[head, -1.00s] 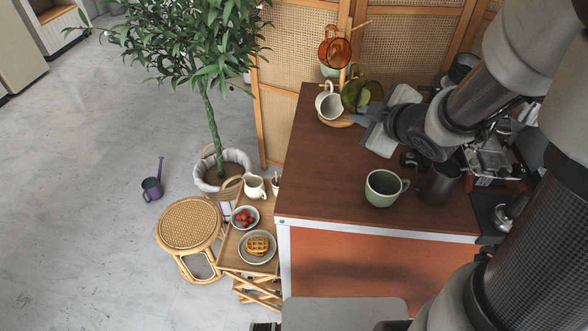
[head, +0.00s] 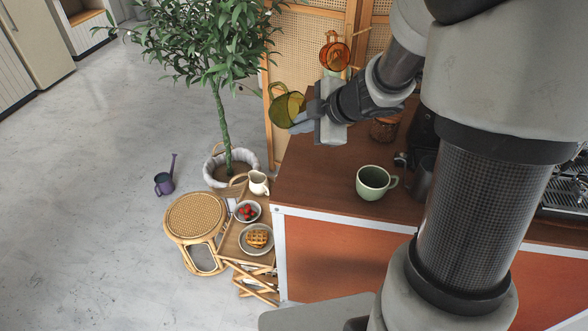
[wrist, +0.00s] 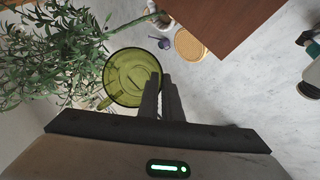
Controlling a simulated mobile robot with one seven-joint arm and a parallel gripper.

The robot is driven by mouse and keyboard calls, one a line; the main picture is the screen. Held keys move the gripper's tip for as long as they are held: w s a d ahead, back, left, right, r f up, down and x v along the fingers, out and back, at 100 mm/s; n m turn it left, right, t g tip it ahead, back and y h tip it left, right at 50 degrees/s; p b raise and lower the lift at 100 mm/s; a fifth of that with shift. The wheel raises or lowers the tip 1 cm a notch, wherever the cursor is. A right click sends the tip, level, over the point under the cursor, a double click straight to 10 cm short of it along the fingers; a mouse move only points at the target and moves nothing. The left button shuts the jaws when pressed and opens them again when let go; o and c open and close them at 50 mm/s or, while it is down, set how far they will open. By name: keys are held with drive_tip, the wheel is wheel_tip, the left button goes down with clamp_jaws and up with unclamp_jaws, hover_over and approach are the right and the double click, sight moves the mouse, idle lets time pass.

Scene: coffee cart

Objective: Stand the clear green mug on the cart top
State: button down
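The clear green mug (head: 285,108), a see-through yellow-green one, is in the air at the far left corner of the cart top (head: 318,182). My gripper (head: 303,125) is shut on it at its side. In the wrist view the mug (wrist: 122,72) is at the left of my two close-set fingers (wrist: 162,84), with floor and plant behind it. There the cart top (wrist: 222,20) lies up and to the right, apart from the mug. I cannot tell exactly how far the mug tilts.
An opaque green mug (head: 372,184) stands near the cart's front edge. An amber glass (head: 385,130) stands behind it. A clear orange mug (head: 334,55) hangs at the back. The left front of the top is clear. A potted plant (head: 222,120) stands left of the cart.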

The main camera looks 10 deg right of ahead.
drive_tip(key=n, duration=0.1)
drive_tip(key=n+g, duration=0.1)
drive_tip(key=g, duration=0.1)
drive_tip(key=shift+w+a+f+n, duration=0.2)
drive_tip(key=shift+w+f+n, duration=0.15)
drive_tip(key=shift+w+n, duration=0.05)
drive_tip(key=n+g, duration=0.1)
drive_tip(key=f+n+g, duration=0.1)
drive_tip(key=n, duration=0.1)
drive_tip(key=shift+w+p, duration=0.15)
drive_tip(key=shift+p, duration=0.15)
drive_tip(key=n+g, duration=0.1)
drive_tip(key=n, duration=0.1)
drive_tip(key=f+n+h, duration=0.1)
drive_tip(key=n, duration=0.1)
drive_tip(key=shift+w+g+h, duration=0.2)
drive_tip(key=shift+g+h, duration=0.1)
drive_tip(key=shift+g, duration=0.1)
drive_tip(key=w+d+f+n+t+h+p, duration=0.25)
drive_tip(key=d+n, duration=0.35)
drive_tip(key=n, duration=0.6)
wheel_tip(320, 180, down, 10)
drive_tip(key=b, duration=0.4)
drive_tip(key=shift+a+f, duration=0.1)
drive_tip(key=shift+f, duration=0.1)
drive_tip(key=c, duration=1.9)
unclamp_jaws()
drive_tip(key=shift+r, duration=0.1)
drive_tip(key=shift+c, duration=0.2)
